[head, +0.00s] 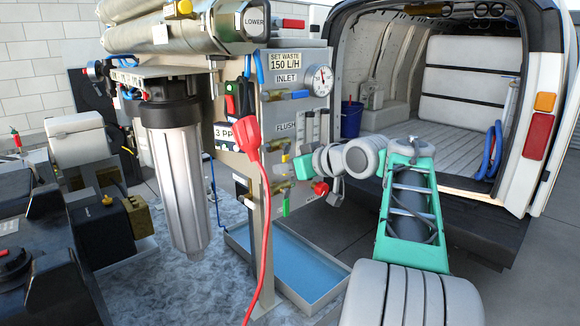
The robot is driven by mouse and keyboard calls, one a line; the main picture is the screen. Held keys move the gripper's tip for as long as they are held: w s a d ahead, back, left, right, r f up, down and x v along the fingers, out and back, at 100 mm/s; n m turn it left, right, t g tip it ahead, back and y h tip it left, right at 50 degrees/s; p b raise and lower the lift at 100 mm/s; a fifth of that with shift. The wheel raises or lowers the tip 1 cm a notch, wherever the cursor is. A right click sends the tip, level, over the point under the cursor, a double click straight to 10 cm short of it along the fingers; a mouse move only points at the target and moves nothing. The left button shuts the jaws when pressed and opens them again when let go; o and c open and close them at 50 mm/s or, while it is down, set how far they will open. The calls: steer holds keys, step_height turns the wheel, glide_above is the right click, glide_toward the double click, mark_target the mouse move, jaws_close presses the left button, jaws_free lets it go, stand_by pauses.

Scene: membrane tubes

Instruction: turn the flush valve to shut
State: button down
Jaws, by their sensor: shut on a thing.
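The flush valve (285,158) is on the grey panel, below the FLUSH label (286,127). A small yellowish part of it shows at the left of my gripper. My gripper (302,166) reaches in from the right and is shut at the valve, on its handle as far as I can see. The fingers and wrist hide most of the handle, so its angle cannot be told.
Above are the INLET valve with a blue handle (299,94) and a gauge (320,79). A red knob (320,188) sits just below my wrist. A red cable (266,220) hangs left. A water tray (300,272) lies below; an open van (455,115) stands behind.

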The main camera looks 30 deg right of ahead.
steer(key=c, duration=1.4)
jaws_free()
steer(key=shift+o, duration=0.2)
steer(key=b+v, duration=0.1)
steer(key=v, duration=0.6)
steer(key=shift+s+r, duration=0.2)
steer(key=shift+s, duration=0.15)
